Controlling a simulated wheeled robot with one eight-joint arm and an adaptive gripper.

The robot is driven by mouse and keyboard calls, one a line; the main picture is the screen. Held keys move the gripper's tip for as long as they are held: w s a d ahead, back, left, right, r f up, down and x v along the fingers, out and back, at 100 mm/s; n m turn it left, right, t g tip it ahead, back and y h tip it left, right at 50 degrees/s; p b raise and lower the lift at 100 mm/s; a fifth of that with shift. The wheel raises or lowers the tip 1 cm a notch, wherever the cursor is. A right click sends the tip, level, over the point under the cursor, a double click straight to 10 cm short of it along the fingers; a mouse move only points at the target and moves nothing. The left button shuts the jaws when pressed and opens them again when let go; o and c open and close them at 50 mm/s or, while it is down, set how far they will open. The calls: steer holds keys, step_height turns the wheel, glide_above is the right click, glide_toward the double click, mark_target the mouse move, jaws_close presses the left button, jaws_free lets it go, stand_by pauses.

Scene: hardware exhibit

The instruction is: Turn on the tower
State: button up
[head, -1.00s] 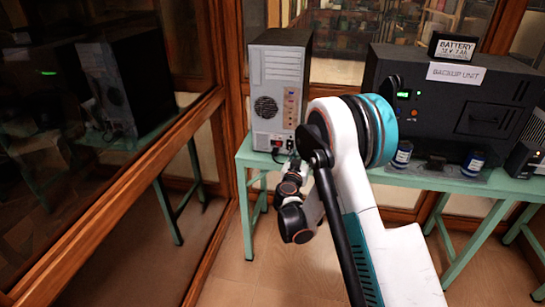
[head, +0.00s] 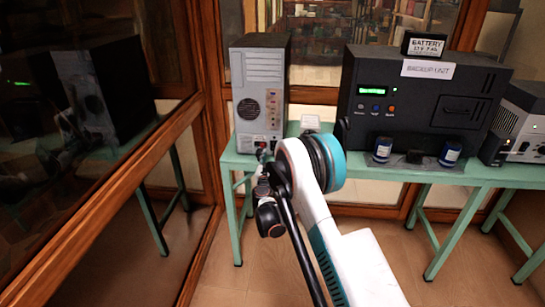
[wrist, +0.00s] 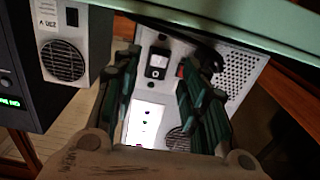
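The tower (head: 258,92), a dark case with a light grey back panel, stands upright at the left end of the green table. Its back, with a round fan grille and ports, faces me. My gripper (head: 262,158) is at the lower part of that back in the head view, partly hidden by my arm. In the wrist view my gripper (wrist: 160,78) has its two dark green fingers apart, with nothing held between them. A black rocker switch (wrist: 157,62) on a pale panel shows between the fingers. Contact cannot be told.
A black backup unit (head: 425,95) with a lit green display stands right of the tower on the green table (head: 410,172). A glass partition with wooden frame (head: 150,150) is close on the left. The floor in front is free.

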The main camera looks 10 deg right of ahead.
steer(key=shift+b+x, duration=0.45)
steer(key=shift+x, duration=1.65)
jaws_close()
